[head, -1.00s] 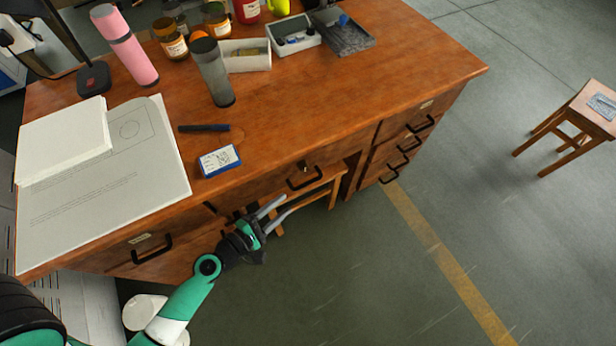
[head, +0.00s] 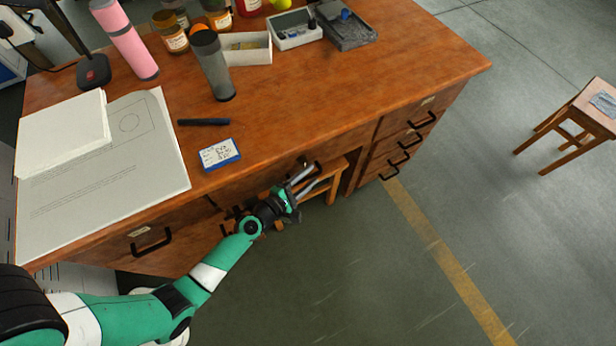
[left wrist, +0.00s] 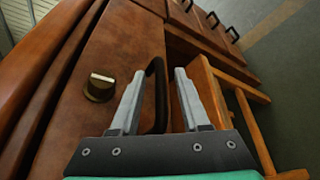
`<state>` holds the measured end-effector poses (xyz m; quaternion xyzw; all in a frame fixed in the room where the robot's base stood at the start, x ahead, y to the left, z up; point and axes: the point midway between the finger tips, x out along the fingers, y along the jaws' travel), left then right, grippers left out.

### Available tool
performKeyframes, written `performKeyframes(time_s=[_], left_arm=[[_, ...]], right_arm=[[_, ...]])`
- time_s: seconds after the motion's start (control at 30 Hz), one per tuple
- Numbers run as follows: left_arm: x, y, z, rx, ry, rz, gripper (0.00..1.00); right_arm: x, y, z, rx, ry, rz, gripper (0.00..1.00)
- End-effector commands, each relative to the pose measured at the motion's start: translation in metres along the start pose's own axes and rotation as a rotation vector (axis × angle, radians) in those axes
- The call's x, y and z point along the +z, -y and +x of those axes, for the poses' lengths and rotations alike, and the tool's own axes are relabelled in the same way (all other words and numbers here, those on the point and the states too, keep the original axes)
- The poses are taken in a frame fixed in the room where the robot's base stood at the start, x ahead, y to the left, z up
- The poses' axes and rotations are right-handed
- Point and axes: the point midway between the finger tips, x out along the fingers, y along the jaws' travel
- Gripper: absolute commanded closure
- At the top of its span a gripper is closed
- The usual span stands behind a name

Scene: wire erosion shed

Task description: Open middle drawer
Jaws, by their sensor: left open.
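The middle drawer (left wrist: 118,45) is the wide wooden front under the desk top and looks shut. Its black bar handle (left wrist: 156,78) shows in the left wrist view, and part of it shows in the head view (head: 318,167). My left gripper (head: 307,177) is open in front of this drawer. In the left wrist view its two grey fingers (left wrist: 159,75) stand on either side of the handle, without closing on it. A round metal lock (left wrist: 100,87) sits beside the handle. My right gripper is not in view.
A wooden stool (head: 328,182) stands under the desk close to my left fingers. The left drawer (head: 150,242) and several right-hand drawers (head: 405,145) have similar handles. The desk top holds papers (head: 110,165), a blue box (head: 219,154) and a grey cylinder (head: 212,65).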

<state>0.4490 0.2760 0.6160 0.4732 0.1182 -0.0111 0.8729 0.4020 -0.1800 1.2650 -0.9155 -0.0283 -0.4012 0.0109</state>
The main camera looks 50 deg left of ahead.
Motion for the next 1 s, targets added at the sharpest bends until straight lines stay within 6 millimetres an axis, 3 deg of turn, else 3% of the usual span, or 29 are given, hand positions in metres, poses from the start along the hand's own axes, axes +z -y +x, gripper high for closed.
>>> performKeyframes(time_s=[0.13, 0.4, 1.0], left_arm=[[0.0001, -0.0001, -0.0003, 0.0, 0.0, 0.0, 0.54], [0.0001, -0.0002, -0.0004, 0.0, 0.0, 0.0, 1.0], [0.0003, -0.0006, -0.0005, 0.001, 0.0, 0.0, 1.0]], right_arm=[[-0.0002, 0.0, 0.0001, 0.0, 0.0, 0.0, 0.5], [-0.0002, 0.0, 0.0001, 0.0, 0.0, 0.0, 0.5], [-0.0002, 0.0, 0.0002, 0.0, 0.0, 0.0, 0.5]])
